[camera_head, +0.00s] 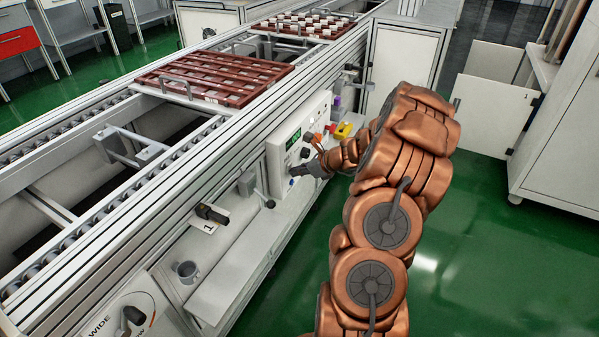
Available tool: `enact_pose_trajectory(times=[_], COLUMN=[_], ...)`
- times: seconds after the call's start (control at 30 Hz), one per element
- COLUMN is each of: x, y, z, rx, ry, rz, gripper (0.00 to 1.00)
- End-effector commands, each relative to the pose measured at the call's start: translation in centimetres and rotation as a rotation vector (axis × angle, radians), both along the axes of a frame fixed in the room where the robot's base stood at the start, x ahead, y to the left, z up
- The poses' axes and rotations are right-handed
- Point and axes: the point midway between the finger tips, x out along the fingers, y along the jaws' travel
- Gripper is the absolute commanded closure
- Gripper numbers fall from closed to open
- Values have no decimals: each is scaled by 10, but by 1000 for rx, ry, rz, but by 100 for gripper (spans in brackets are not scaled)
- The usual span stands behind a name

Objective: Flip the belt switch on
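My gripper (297,172), small and dark, is at the lower part of this face, on the right side of the box. Whether it touches the box I cannot tell. Its fingers are too small to tell open from shut. The belt switch cannot be singled out; my gripper and wrist hide part of the face.
The conveyor carries a brown slatted tray (160,82) and, farther back, a tray with several white pieces (262,29). A WIDE knob (132,315) is at lower left. Green floor (470,270) is free at right.

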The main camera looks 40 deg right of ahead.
Motion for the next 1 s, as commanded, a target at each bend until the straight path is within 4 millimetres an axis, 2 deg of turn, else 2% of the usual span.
enact_pose_trajectory(times=[0.03,0.37,1.0], x=[6,6,6], y=[8,9,7], z=[3,5,28], rx=[9,11,9], ry=[-7,-7,-20], rz=[11,13,14], gripper=[100,100,100])
